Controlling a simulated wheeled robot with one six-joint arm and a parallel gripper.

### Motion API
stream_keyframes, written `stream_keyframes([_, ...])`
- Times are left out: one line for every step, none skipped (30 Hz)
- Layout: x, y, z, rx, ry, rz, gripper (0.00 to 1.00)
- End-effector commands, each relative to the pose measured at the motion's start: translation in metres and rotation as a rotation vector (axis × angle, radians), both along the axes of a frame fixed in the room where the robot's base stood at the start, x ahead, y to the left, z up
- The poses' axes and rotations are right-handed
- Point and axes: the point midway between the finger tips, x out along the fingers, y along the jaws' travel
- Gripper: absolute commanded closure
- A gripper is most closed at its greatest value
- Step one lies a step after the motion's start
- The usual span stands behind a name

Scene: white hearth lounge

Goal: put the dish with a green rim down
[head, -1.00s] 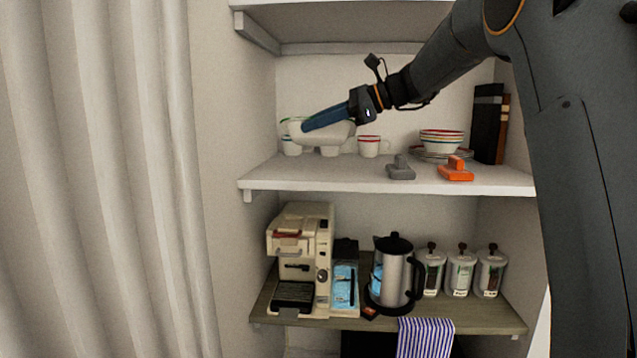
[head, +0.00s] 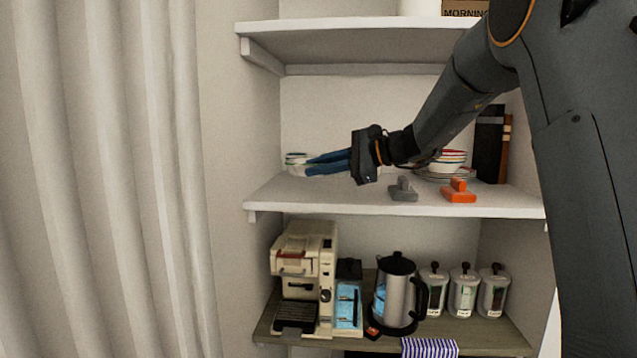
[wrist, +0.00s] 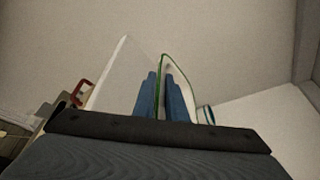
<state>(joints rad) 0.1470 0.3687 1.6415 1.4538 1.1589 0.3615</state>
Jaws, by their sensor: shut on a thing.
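The dish with a green rim (wrist: 172,67) shows in the wrist view as a pale shape edged by a thin green line. My gripper (wrist: 160,75) is shut on its edge, with one blue finger on each side. In the head view my gripper (head: 308,165) reaches left, low over the middle shelf (head: 330,195), near its left end. The dish is hardly visible there; a pale piece shows by the fingertips. I cannot tell whether it touches the shelf.
A grey object (head: 403,190), an orange object (head: 459,191), stacked bowls (head: 452,158) and plates, and dark books (head: 488,145) stand to the right. The upper shelf (head: 350,48) is overhead.

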Motion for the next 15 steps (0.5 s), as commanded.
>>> stream_keyframes([0.0, 0.0, -0.003, 0.002, 0.001, 0.0, 1.0])
stream_keyframes([0.0, 0.0, -0.005, 0.002, 0.001, 0.0, 1.0])
stream_keyframes([0.0, 0.0, -0.009, 0.002, 0.001, 0.0, 1.0])
stream_keyframes([0.0, 0.0, -0.012, 0.002, 0.002, 0.0, 1.0])
stream_keyframes([0.0, 0.0, -0.015, 0.002, 0.002, 0.0, 1.0])
stream_keyframes([0.0, 0.0, -0.02, 0.001, 0.003, 0.0, 1.0])
stream_keyframes([0.0, 0.0, -0.025, 0.002, 0.004, 0.0, 1.0])
stream_keyframes([0.0, 0.0, -0.029, 0.002, 0.005, 0.0, 1.0])
stream_keyframes([0.0, 0.0, -0.034, 0.002, 0.003, 0.0, 1.0])
stream_keyframes([0.0, 0.0, -0.037, 0.002, 0.003, 0.0, 1.0])
stream_keyframes([0.0, 0.0, -0.04, 0.002, 0.002, 0.0, 1.0])
stream_keyframes([0.0, 0.0, -0.042, 0.001, 0.001, 0.0, 1.0])
stream_keyframes([0.0, 0.0, -0.044, 0.001, 0.001, 0.0, 1.0])
stream_keyframes([0.0, 0.0, -0.044, 0.001, 0.0, 0.001, 1.0])
stream_keyframes([0.0, 0.0, -0.045, 0.001, -0.001, 0.0, 1.0])
